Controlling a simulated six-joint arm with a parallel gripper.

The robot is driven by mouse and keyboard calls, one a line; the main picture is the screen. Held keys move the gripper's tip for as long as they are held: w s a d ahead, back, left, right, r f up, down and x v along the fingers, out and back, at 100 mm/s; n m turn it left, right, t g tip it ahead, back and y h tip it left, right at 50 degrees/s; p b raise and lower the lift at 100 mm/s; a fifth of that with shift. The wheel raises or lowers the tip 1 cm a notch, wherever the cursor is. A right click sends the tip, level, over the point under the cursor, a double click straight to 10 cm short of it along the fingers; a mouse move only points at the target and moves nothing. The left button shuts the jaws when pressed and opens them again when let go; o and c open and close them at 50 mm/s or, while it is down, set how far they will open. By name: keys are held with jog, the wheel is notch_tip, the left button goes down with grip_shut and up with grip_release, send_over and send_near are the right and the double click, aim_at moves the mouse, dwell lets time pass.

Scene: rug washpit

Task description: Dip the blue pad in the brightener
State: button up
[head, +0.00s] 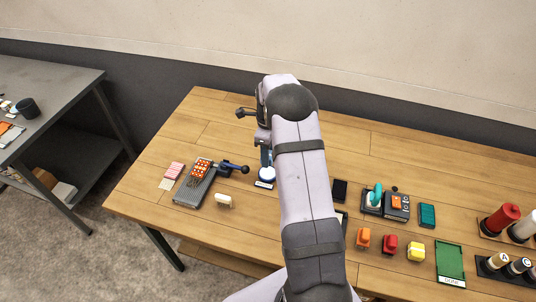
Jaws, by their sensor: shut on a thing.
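My gripper (263,138) is past the far end of my arm, pointing down over the table, and only part of it shows beside the wrist. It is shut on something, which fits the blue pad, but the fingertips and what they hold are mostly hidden. Just below it in the picture is a dark blue narrow holder (265,157) with a round white and blue dish (266,173) and a white label at its front. I cannot tell if this is the brightener, or whether the held thing touches it.
On the wooden table (190,115), a grey unit with orange pieces (200,172) and a blue clamp (230,167) stand left. The back of the table is clear.

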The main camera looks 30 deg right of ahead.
aim_at(268, 172)
jog(key=shift+f+b, duration=1.9)
jog(key=shift+f, duration=1)
jog(key=shift+s+f+b, duration=0.1)
jog(key=shift+f+b, duration=0.25)
jog(key=shift+f, duration=0.25)
jog(key=shift+r, duration=0.1)
dwell(0.3)
jog(key=shift+r+p, duration=2.4)
jog(key=shift+r, duration=1.05)
